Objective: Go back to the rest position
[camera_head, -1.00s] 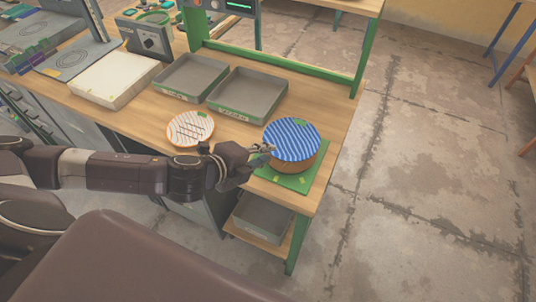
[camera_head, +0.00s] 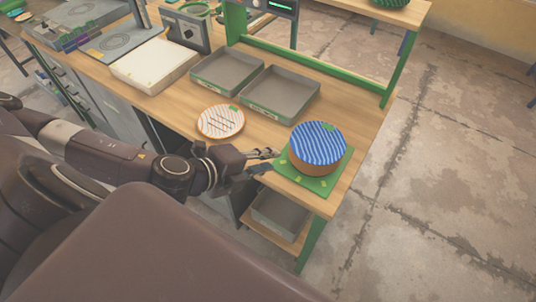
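My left gripper (camera_head: 262,160) reaches in from the left, just off the near edge of the workbench. Its fingers point right with a gap between them, and nothing shows in them. A round blue-and-white striped piece with a brown side (camera_head: 317,148) sits on a green mat (camera_head: 316,186) at the bench's right end, a little apart from the fingertips. A round white plate with an orange rim and stripes (camera_head: 221,121) lies on the bench behind the gripper. My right gripper is not in view.
The wooden workbench (camera_head: 353,147) has two grey trays (camera_head: 280,117) (camera_head: 252,62) and a white box (camera_head: 182,75) along its back. A green frame (camera_head: 391,82) stands at the far side. A grey bin (camera_head: 281,228) sits on a lower shelf. The floor to the right is clear.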

